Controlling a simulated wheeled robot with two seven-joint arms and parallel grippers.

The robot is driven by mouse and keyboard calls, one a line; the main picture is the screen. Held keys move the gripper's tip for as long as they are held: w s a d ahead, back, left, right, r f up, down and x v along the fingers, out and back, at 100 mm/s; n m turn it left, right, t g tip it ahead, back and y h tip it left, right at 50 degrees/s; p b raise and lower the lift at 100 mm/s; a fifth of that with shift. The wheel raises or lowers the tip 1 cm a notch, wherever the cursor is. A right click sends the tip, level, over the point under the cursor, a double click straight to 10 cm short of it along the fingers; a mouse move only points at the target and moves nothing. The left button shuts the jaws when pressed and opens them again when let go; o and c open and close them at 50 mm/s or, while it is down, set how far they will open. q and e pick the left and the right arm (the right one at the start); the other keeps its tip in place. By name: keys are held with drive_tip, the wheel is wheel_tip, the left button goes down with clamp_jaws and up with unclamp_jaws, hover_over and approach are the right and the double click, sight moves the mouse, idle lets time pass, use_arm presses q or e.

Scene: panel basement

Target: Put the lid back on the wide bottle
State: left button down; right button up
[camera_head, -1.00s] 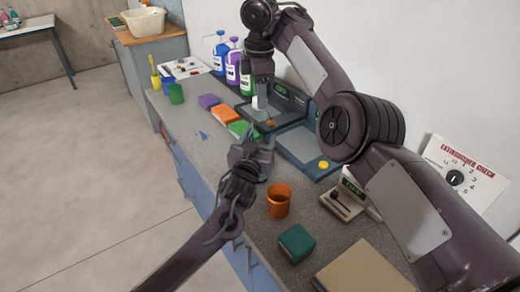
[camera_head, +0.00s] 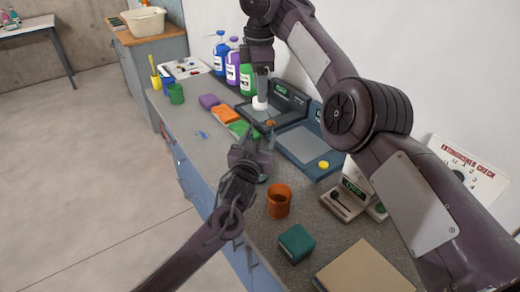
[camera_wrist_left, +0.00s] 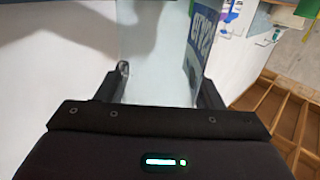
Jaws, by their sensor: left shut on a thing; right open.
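My left gripper (camera_head: 256,150) is over the front edge of the bench, seen mostly from behind. In the left wrist view its fingers (camera_wrist_left: 160,85) are shut on a pale, see-through body, apparently the wide bottle (camera_wrist_left: 155,55), with a blue lettered label. In the head view the bottle is mostly hidden behind the gripper. My right gripper (camera_head: 262,86) points down over the back of the bench and is open. A small white rounded thing (camera_head: 260,104), possibly the lid, shows right at its fingertips; I cannot tell whether they touch it.
An orange cup (camera_head: 279,203) and a teal block (camera_head: 296,243) stand to the right of the left gripper. Blue-grey trays (camera_head: 310,150) with a yellow disc (camera_head: 323,165) lie behind.

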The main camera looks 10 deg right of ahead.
drive_tip(key=shift+r, duration=0.95)
drive_tip(key=shift+c, duration=0.4)
drive_tip(key=shift+r+n, duration=0.4)
drive_tip(key=shift+r, duration=1.35)
drive_tip(key=shift+f, duration=0.15)
drive_tip(key=shift+f, duration=3.9)
drive_tip(key=shift+c, duration=0.2)
drive_tip(key=c, duration=0.9)
drive_tip(key=o, duration=1)
